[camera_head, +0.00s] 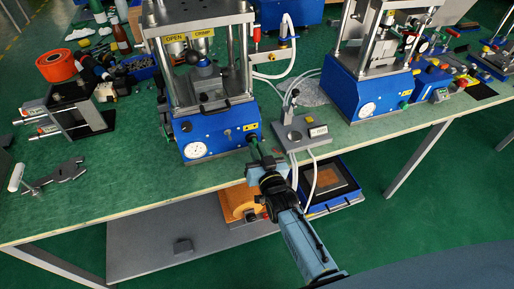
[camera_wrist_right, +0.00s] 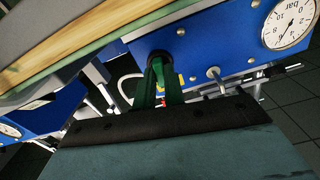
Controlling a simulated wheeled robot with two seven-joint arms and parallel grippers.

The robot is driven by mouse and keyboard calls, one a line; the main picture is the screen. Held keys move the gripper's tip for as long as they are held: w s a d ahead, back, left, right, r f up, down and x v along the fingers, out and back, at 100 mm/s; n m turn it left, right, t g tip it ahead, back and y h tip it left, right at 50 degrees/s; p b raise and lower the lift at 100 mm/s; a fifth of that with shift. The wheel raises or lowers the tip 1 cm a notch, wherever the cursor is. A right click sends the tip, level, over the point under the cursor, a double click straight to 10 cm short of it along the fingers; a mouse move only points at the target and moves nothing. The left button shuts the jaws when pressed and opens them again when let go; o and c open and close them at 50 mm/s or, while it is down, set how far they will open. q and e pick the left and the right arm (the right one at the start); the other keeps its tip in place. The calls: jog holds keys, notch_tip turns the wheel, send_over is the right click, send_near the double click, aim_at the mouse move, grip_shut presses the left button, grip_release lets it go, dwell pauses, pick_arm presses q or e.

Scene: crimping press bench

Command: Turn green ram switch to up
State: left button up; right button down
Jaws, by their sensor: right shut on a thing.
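The green ram switch (camera_head: 253,142) is on the front right of the blue press base (camera_head: 225,136), near a yellow label. In the right wrist view the green switch (camera_wrist_right: 168,88) stands out from a round dark collar on the blue panel. My right gripper (camera_head: 264,160) reaches up from below in front of the panel and is shut on the switch. Its fingers hide the switch's outer end, and I cannot tell the switch's exact position. In the right wrist view the dark gripper edge (camera_wrist_right: 165,118) meets the green part. My left gripper is not in view.
A pressure gauge (camera_head: 196,150) is on the left of the same panel. A second blue press (camera_head: 368,88) is farther right. The bench front edge runs below my gripper.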

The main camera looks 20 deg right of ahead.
jog(key=shift+n, duration=0.5)
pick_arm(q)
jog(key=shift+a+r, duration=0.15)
pick_arm(e)
jog(key=shift+n, duration=0.3)
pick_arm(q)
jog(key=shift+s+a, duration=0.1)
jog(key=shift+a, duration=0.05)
pick_arm(e)
jog(key=c, duration=1.5)
grip_release()
pick_arm(q)
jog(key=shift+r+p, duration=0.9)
jog(key=shift+p, duration=0.1)
pick_arm(e)
jog(key=s, duration=1.3)
jog(key=shift+s+d, duration=0.2)
jog(key=shift+s, duration=0.05)
jog(key=shift+f, duration=0.1)
